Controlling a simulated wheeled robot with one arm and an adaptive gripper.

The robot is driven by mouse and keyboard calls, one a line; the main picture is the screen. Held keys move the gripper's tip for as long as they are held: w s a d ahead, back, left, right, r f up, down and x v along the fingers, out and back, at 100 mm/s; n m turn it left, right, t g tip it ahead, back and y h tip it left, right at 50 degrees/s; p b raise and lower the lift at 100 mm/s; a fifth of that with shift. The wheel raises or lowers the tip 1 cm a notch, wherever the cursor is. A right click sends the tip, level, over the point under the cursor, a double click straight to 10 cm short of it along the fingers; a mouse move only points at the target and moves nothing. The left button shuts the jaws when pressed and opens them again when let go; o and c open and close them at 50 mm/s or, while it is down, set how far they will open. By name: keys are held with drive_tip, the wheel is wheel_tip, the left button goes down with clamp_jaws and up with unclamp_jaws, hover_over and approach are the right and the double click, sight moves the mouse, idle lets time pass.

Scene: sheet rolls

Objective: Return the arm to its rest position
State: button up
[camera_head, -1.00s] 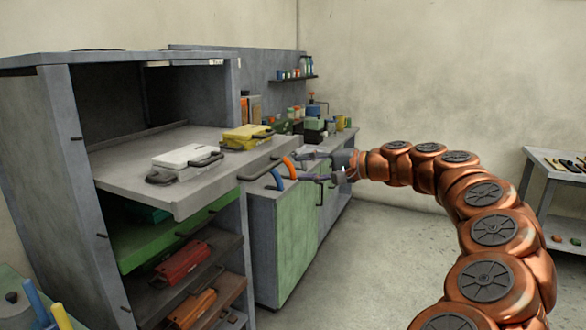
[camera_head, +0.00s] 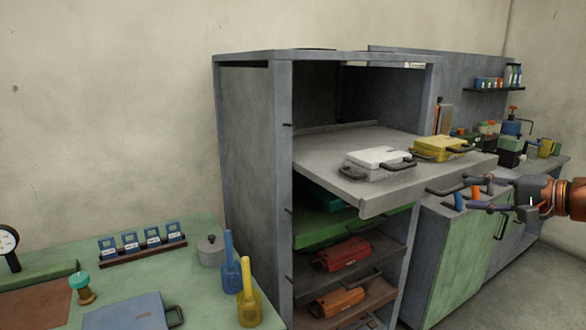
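My gripper (camera_head: 480,194) is at the right of the head view, pointing left. Its two fingers look spread apart, with nothing seen held between them. It appears in front of the green-fronted cabinet, near the dark handle of the pulled-out grey shelf (camera_head: 335,185); I cannot tell how far apart they are. Only a short copper part of my arm (camera_head: 578,199) shows at the right edge; the rest is out of view.
A white case (camera_head: 375,160) and a yellow case (camera_head: 440,147) sit on the pulled-out shelf. Red (camera_head: 345,253) and orange (camera_head: 340,300) cases lie on lower shelves. Some floor is clear at lower right.

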drive_tip(key=s+a+f+n+g+p, duration=0.1)
drive_tip(key=a+n+g, duration=0.1)
drive_tip(key=a, duration=0.6)
drive_tip(key=s+a+n+g+p, duration=0.1)
drive_tip(key=s+a+n+g, duration=0.15)
drive_tip(key=a, duration=0.65)
drive_tip(key=s+a+f+n+g+h+p, duration=0.1)
drive_tip(key=s+a+f+n+g, duration=0.15)
drive_tip(key=s+a, duration=0.2)
drive_tip(key=s+a+f+n+g+p, duration=0.1)
drive_tip(key=s+a+f+g, duration=0.15)
drive_tip(key=a, duration=0.35)
drive_tip(key=s+d+f+n+g+h+p, duration=0.1)
drive_tip(key=s+d+f+g+h, duration=0.1)
drive_tip(key=s+f, duration=0.4)
drive_tip(key=s+d+f+n+g+h+p, duration=0.1)
drive_tip(key=s+f+h, duration=0.4)
drive_tip(key=s, duration=1.1)
drive_tip(key=shift+s+d+f+n+g+p, duration=0.3)
drive_tip(key=shift+d+f+g+p, duration=0.2)
drive_tip(key=shift+g, duration=0.25)
